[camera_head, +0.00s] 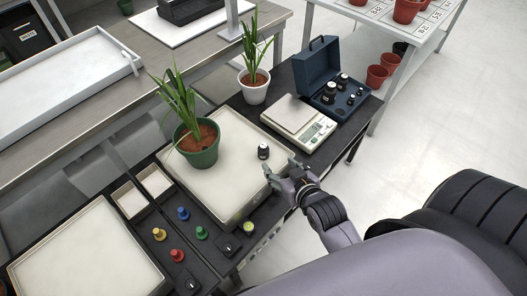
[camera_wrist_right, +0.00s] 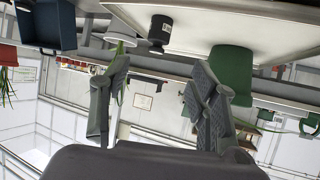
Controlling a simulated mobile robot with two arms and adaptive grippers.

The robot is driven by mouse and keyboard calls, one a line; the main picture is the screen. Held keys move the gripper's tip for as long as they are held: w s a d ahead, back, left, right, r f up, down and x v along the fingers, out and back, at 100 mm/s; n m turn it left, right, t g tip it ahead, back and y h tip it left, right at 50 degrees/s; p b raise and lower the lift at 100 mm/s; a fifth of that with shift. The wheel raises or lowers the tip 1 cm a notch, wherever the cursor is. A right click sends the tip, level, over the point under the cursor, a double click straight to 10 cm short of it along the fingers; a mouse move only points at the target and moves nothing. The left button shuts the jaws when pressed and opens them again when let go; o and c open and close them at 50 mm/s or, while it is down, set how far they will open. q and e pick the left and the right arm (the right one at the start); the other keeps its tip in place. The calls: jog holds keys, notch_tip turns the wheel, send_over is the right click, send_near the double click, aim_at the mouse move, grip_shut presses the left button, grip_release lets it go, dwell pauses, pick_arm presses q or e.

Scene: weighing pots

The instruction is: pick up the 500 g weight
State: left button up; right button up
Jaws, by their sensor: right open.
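A small dark weight with a pale label (camera_head: 263,151) stands upright on the cream platform of the large scale (camera_head: 232,196), right of the green pot (camera_head: 199,156). Its label is too small to read. My right gripper (camera_head: 281,172) is at the platform's right edge, beside the weight and apart from it. In the right wrist view, which is upside down, the weight (camera_wrist_right: 160,30) shows beyond the spread, empty fingers of my right gripper (camera_wrist_right: 162,68). My left gripper is out of view.
A small scale (camera_head: 299,121) and an open blue case with several weights (camera_head: 322,84) stand behind the gripper. A white pot with a plant (camera_head: 254,92) is at the back. Coloured pegs (camera_head: 183,214) and a second cream platform (camera_head: 85,254) are at the front left.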

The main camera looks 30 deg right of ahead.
aim_at(265, 151)
jog(key=x, duration=1.4)
jog(key=shift+d+b, duration=0.2)
jog(key=shift+b, duration=0.2)
jog(key=shift+s, duration=0.1)
jog(key=shift+c, duration=0.5)
grip_shut()
